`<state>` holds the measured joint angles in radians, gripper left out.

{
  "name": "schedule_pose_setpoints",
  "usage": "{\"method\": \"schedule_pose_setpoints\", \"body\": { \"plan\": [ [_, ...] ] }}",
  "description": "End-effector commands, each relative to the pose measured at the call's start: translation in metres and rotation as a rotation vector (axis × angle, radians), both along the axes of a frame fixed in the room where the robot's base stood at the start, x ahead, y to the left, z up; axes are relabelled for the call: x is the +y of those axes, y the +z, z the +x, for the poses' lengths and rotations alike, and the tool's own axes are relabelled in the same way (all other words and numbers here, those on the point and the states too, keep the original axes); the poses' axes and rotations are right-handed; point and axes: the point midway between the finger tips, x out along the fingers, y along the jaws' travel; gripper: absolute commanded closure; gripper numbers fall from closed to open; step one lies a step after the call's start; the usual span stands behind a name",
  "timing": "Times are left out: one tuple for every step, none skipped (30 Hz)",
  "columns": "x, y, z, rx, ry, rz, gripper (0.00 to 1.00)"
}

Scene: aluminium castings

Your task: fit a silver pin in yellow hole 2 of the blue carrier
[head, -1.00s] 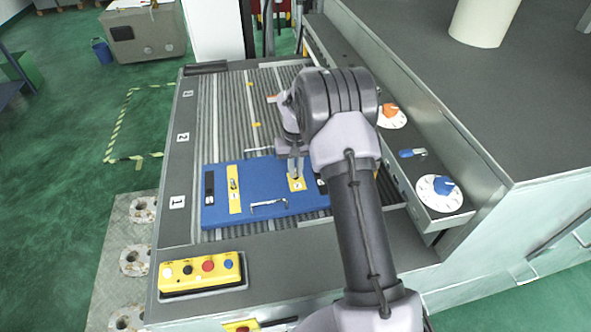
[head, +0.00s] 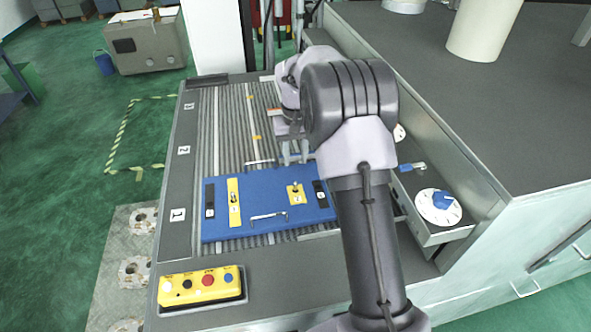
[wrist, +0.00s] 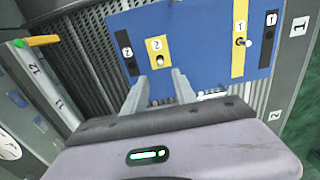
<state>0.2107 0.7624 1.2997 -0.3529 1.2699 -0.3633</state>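The blue carrier (head: 220,222) lies on the ribbed bed and also shows in the wrist view (wrist: 200,50). Its yellow plate 2 (head: 301,196) holds a small silver pin (head: 295,187) that appears to stand in the hole; in the wrist view this plate (wrist: 153,46) shows a small bright spot at its hole. The long yellow plate 1 (head: 233,190) also has a silver pin, clearer in the wrist view (wrist: 241,42). My gripper (head: 295,158) is beyond the carrier's far edge, with fingers apart and nothing visible between them; it also shows in the wrist view (wrist: 158,84).
Black plates (head: 209,200) flank the yellow ones, and a silver handle (head: 268,216) lies across the carrier's near part. A yellow button box (head: 200,287) stands in front. A panel with a blue knob (head: 440,203) borders the right.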

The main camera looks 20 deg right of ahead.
Motion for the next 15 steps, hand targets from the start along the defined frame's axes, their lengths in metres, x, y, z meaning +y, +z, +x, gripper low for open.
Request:
{"method": "schedule_pose_setpoints", "body": {
  "plan": [
    [0.001, 0.007, -0.001, -0.004, -0.001, 0.000, 0.67],
    [0.003, 0.014, -0.002, -0.010, -0.002, 0.001, 0.67],
    [0.009, 0.029, -0.007, -0.026, -0.005, 0.003, 0.67],
    [0.015, 0.045, -0.013, -0.045, -0.010, 0.006, 0.67],
    [0.024, 0.063, -0.022, -0.067, -0.016, 0.011, 0.67],
    [0.037, 0.090, -0.039, -0.104, -0.026, 0.019, 0.67],
    [0.049, 0.110, -0.055, -0.133, -0.034, 0.027, 0.67],
    [0.060, 0.129, -0.074, -0.164, -0.045, 0.037, 0.67],
    [0.075, 0.150, -0.100, -0.205, -0.058, 0.051, 0.67],
    [0.086, 0.163, -0.120, -0.236, -0.069, 0.062, 0.67],
    [0.096, 0.174, -0.142, -0.264, -0.078, 0.076, 0.67],
    [0.108, 0.184, -0.171, -0.304, -0.093, 0.093, 0.67],
    [0.116, 0.190, -0.192, -0.333, -0.102, 0.107, 0.67],
    [0.124, 0.192, -0.213, -0.359, -0.114, 0.123, 0.67],
    [0.132, 0.192, -0.238, -0.391, -0.126, 0.141, 0.67]
  ]
}}
